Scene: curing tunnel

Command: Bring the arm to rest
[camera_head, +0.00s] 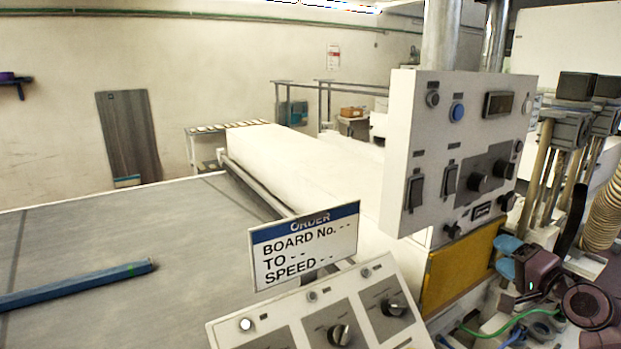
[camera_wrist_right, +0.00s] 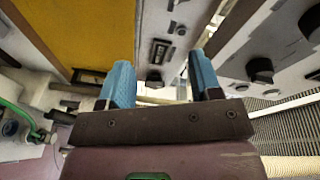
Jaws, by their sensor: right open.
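My right gripper (camera_head: 507,258) is at the lower right of the head view, in front of the yellow panel (camera_head: 460,268) and below the upright control box (camera_head: 455,140). Its two blue fingers stand apart in the right wrist view (camera_wrist_right: 160,75), with nothing held between them. A white surface with a dark knob shows beyond the gap; I cannot tell its distance from the fingertips. My right arm folds in at the lower right edge. My left gripper is not in view.
An order sign (camera_head: 305,245) stands behind a sloped panel with knobs (camera_head: 325,318). A blue bar (camera_head: 75,287) lies on the wide grey belt (camera_head: 120,235) at left. A beige hose (camera_head: 603,212) and upright posts crowd the right side.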

